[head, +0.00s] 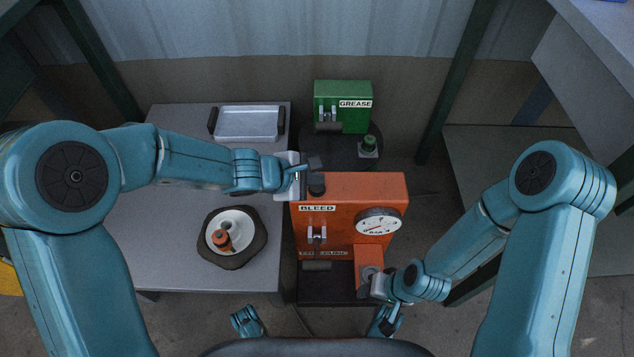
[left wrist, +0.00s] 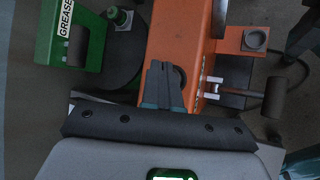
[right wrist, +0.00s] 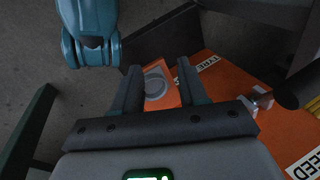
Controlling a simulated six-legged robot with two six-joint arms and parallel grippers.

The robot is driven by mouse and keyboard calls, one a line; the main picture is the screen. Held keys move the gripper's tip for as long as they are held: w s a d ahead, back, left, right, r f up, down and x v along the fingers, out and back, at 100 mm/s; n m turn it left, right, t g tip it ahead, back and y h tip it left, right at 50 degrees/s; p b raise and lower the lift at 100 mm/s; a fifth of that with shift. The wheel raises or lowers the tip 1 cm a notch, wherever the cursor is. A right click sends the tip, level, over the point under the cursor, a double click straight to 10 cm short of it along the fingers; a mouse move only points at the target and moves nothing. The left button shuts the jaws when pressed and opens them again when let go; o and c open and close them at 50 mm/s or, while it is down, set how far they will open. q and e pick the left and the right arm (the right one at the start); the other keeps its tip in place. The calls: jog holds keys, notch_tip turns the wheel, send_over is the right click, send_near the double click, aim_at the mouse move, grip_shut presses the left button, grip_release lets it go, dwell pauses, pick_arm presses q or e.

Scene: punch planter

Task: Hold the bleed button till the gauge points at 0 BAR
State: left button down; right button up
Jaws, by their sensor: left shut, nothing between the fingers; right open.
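An orange machine (head: 345,188) labelled BLEED stands in the middle, with a round white gauge (head: 379,222) on its front. The needle seems to lean to the lower left; I cannot read its exact value. The dark round bleed button (head: 317,184) is on top, near the left end. My left gripper (head: 314,162) is shut and empty, just beside or above the button. In the left wrist view, its fingers partly hide the button (left wrist: 179,76); I cannot tell if they touch. My right gripper (right wrist: 158,68) is open, facing the orange block with a grey round socket (right wrist: 157,83).
A green GREASE unit (head: 342,100) stands behind, with a small green-topped item (head: 368,146) beside it. The grey table (head: 165,262) at left holds a metal tray (head: 248,123) and a dark plate (head: 243,258) with a white dish and an orange-brown piece. A lever sits on the machine's front.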

pick_arm(q)
notch_tip(320, 180, up, 5)
jog(key=p, duration=0.4)
jog(key=shift+r, duration=0.1)
dwell(0.6)
